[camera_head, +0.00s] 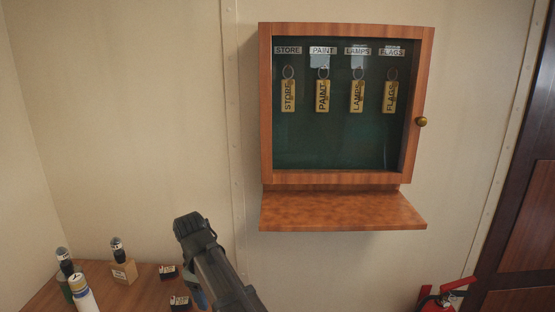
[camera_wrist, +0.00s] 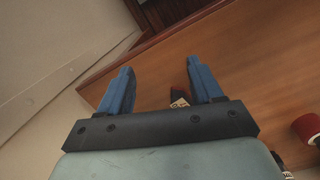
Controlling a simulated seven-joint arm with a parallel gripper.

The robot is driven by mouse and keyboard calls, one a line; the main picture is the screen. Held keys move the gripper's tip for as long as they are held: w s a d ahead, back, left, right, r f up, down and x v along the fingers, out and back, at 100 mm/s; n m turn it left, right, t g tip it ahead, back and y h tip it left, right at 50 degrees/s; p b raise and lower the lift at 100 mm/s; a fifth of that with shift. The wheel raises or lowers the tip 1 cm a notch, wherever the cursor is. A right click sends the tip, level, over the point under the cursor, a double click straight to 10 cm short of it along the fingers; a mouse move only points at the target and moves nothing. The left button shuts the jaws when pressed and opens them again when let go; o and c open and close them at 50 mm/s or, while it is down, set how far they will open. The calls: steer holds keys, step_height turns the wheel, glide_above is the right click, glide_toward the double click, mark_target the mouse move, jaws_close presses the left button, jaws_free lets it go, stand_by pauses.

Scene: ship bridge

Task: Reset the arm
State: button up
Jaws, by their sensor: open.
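My gripper (camera_wrist: 160,92) shows in the wrist view with its two blue fingers apart and nothing between them. It points down over a wooden surface. In the head view my arm rises from the bottom edge, left of the middle, and the gripper's fingers are mostly hidden behind it. The arm is apart from the key cabinet (camera_head: 266,110), which hangs on the wall to its right.
The cabinet's glass door is shut over several yellow-tagged keys (camera_head: 322,96). A wooden shelf (camera_head: 340,211) juts below it. A wooden table (camera_head: 140,290) at lower left holds small items, including a white bottle (camera_head: 84,296).

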steer(key=s+d+f+m+g, duration=0.1)
steer(key=s+d+f+m, duration=0.1)
steer(key=d+f, duration=0.75)
steer(key=s+d+f+m+g, duration=0.1)
steer(key=s+d+f+m, duration=0.35)
steer(key=f, duration=0.75)
steer(key=d+f+g, duration=0.1)
steer(key=d+f, duration=0.8)
steer(key=f, duration=0.1)
steer(key=s+d+f+m+g, duration=0.1)
steer(key=s+d+f+m, duration=0.1)
steer(key=s+d+f, duration=0.2)
steer(key=s+d+f+m+g+y, duration=0.1)
steer(key=s+d+f+m, duration=0.2)
steer(key=s+f, duration=0.6)
steer(key=s+d+f+m+g, duration=0.1)
steer(key=s+d+f, duration=0.4)
steer(key=s, duration=0.8)
steer(key=shift+d+f+m+g, duration=0.35)
steer(key=shift+f+m+g, duration=0.05)
steer(key=shift+f+m, duration=0.4)
